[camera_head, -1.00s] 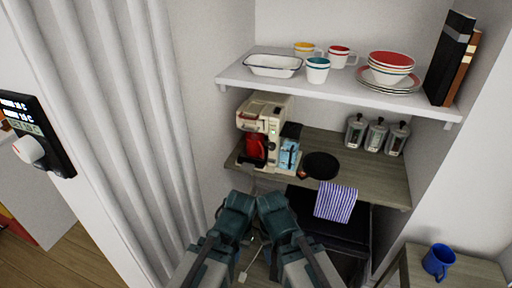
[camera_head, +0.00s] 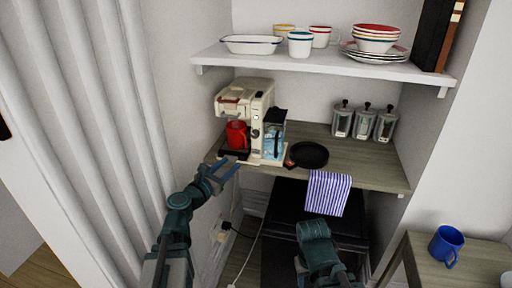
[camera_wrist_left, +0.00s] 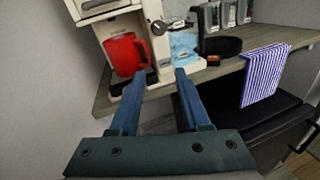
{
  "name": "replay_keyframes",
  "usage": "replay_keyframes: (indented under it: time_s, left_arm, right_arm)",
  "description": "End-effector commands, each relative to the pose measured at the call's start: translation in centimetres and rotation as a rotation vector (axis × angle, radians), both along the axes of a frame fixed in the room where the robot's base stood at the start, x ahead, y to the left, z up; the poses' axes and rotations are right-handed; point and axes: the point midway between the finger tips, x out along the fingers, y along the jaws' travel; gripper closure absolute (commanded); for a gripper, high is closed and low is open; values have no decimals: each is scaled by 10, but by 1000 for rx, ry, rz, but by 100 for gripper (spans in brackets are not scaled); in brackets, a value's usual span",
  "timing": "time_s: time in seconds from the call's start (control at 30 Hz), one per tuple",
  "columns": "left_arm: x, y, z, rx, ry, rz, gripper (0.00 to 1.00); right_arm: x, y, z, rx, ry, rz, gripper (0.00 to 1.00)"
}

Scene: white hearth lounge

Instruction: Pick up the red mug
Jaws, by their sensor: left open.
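The red mug (camera_head: 237,134) stands on the drip tray of the cream coffee machine (camera_head: 248,110), under its spout. It also shows in the left wrist view (camera_wrist_left: 125,54), upright. My left gripper (camera_head: 226,168) is open and empty, in front of and below the mug at the counter's front edge. In the left wrist view its two fingers (camera_wrist_left: 160,78) point at the machine, with the mug just beyond the left finger. My right arm shows low in the head view; its jaws cannot be made out.
A wooden counter (camera_head: 360,165) holds a black pan (camera_head: 309,154), a striped towel (camera_head: 328,193) and several grey canisters (camera_head: 363,123). A white shelf (camera_head: 330,64) with cups and bowls hangs above. A blue mug (camera_head: 446,244) sits on a side table at right.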

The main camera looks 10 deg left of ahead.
Motion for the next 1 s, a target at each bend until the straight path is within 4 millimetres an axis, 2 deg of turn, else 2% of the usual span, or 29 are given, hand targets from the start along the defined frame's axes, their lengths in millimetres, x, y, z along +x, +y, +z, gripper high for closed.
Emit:
replay_keyframes:
  time_s: [0.03, 0.1, 0.2, 0.43, 0.57, 0.8, 1.0]
  left_arm:
    - [0, 13, -1, -58, -3, 36, 53]
    - [1, 23, 1, -112, -6, 64, 53]
    - [1, 27, 3, -139, -6, 76, 53]
    - [12, 24, 4, -136, -7, 73, 53]
    - [31, 20, 4, -135, -7, 71, 53]
    - [76, 10, 3, -134, -6, 72, 53]
    - [86, 6, 3, -133, -7, 72, 53]
  right_arm:
    - [0, 0, -6, 0, 0, 0, 50]
    - [0, 0, -6, 0, 0, 0, 50]
    - [0, 0, -6, 0, 0, 0, 50]
    - [0, 0, -6, 0, 0, 0, 50]
    - [0, 0, -6, 0, 0, 0, 50]
    - [0, 0, -6, 0, 0, 0, 50]
    - [0, 0, -6, 0, 0, 0, 50]
